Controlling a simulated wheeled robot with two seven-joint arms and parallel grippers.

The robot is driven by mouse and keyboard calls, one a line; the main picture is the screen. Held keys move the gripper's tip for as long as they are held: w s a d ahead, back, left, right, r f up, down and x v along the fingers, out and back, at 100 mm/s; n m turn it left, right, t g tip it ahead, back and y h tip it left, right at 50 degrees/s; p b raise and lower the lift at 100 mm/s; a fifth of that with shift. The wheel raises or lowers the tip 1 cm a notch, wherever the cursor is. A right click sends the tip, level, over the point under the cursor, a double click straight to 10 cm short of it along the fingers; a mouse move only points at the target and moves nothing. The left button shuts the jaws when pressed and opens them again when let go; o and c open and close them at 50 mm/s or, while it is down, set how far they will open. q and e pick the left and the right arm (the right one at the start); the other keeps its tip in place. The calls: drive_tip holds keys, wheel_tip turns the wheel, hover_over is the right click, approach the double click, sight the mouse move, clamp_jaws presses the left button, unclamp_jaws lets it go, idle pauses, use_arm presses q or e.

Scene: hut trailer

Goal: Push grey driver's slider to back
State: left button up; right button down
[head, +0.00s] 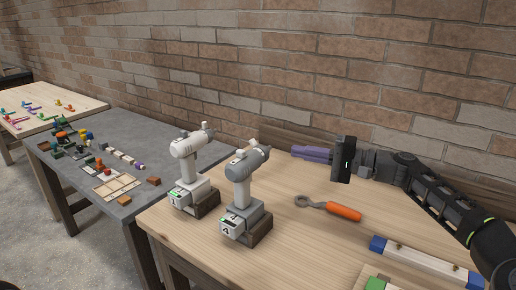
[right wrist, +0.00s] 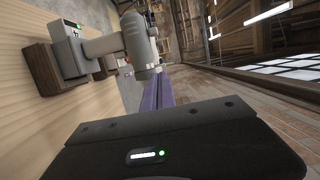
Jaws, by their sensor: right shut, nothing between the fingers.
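The grey driver (head: 243,168) stands upright on its battery foot in a brown block, near the left side of the wooden table. A small pale piece (head: 253,142) sits on top of its grey head; I cannot make out for sure whether this is the slider or its position. The white driver (head: 186,150) stands just left of it. My right gripper (head: 296,151) has purple fingers, is shut and empty, and points left toward the grey driver's head, apart from it. In the right wrist view a driver (right wrist: 136,42) shows beyond the purple fingers (right wrist: 158,92). My left gripper is not in view.
An orange-handled wrench (head: 342,211) lies on the wooden table (head: 300,245) in front of my right gripper. A blue-ended bar (head: 425,262) lies at the front right. A grey table (head: 130,140) with small blocks stands left. A brick wall (head: 330,80) rises behind.

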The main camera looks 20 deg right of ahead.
sight(256, 164)
drive_tip(key=p+x, duration=0.3)
drive_tip(key=x, duration=0.7)
drive_tip(key=shift+a+r, duration=0.15)
drive_tip(key=shift+a, duration=0.15)
drive_tip(key=shift+s+a+p, duration=0.3)
drive_tip(key=shift+s+a, duration=0.45)
drive_tip(key=shift+s, duration=0.2)
drive_tip(key=shift+s+a, duration=0.35)
drive_tip(key=shift+a, duration=0.2)
